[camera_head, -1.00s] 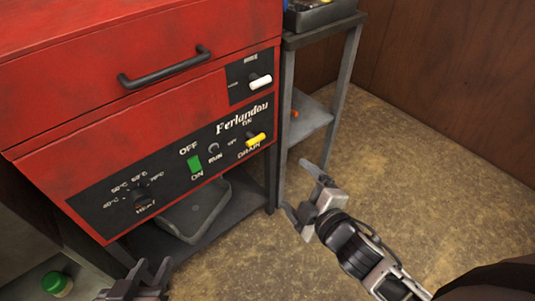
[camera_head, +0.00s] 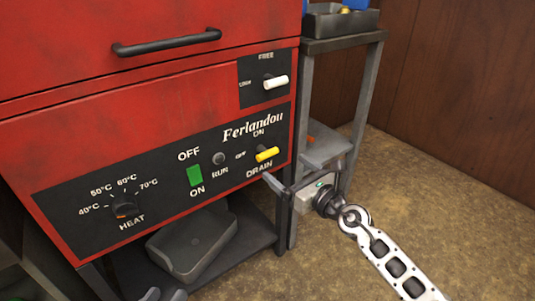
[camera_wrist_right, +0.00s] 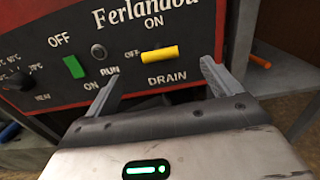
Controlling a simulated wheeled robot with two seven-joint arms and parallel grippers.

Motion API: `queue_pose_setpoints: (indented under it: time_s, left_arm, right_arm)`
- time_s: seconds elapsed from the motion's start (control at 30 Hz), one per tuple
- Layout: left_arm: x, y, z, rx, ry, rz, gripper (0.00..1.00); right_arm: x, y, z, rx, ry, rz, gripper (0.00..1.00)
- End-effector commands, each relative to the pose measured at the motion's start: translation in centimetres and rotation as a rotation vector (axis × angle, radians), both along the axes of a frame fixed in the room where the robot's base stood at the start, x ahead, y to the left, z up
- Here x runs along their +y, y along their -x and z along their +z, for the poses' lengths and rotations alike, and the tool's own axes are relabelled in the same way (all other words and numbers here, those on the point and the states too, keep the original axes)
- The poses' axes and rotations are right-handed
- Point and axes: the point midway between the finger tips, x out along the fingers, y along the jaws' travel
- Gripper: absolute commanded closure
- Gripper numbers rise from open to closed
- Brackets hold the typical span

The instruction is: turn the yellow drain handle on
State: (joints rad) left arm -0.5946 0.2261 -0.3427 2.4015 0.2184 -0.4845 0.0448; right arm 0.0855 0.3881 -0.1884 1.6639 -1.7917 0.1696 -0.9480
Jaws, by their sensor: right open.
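The yellow drain handle (camera_head: 267,154) is on the black panel of the red machine (camera_head: 130,125), between the ON label above and the DRAIN label below. It lies roughly level in the right wrist view (camera_wrist_right: 159,54), near the middle, and nothing holds it. My right gripper (camera_head: 284,180) is open and empty, just below and in front of the handle, apart from it. In the right wrist view its two fingers (camera_wrist_right: 160,78) stand wide apart with the handle showing beyond the gap. My left gripper (camera_head: 164,295) shows only its tips at the bottom edge.
A white lever (camera_head: 276,82) sits above the drain handle. A green switch (camera_head: 195,175) and heat knob (camera_head: 124,209) are to its left. A grey shelf stand (camera_head: 345,46) is close on the right. A grey container (camera_head: 190,245) lies underneath. Open floor is at right.

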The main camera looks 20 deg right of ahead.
Motion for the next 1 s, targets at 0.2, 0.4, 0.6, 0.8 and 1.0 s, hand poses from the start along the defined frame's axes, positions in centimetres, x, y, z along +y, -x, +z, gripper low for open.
queue_pose_setpoints:
  time_s: [0.2, 0.4, 0.6, 0.8, 1.0]
  left_arm:
    - [-0.2, -0.1, -0.1, -0.009, 0.044, -0.001, 0.64]
    - [-0.5, -0.2, -0.1, -0.01, 0.09, -0.005, 0.64]
    - [-0.6, -0.1, 0.4, -0.014, 0.118, -0.007, 0.64]
    - [-0.7, -0.2, 0.9, -0.024, 0.127, -0.005, 0.64]
    - [-0.7, -0.3, 0.9, -0.024, 0.13, -0.002, 0.64]
  right_arm:
    - [1.7, -4.5, -0.2, -0.002, -0.004, 0.0, 0.1]
    - [2.7, -7.2, -0.2, -0.001, -0.004, 0.0, 0.1]
    - [3.0, -8.2, -0.1, 0.001, -0.003, 0.001, 0.1]
    - [3.1, -8.3, 0.0, 0.001, -0.003, 0.001, 0.1]
    - [3.1, -8.3, 0.0, 0.001, -0.003, 0.0, 0.49]
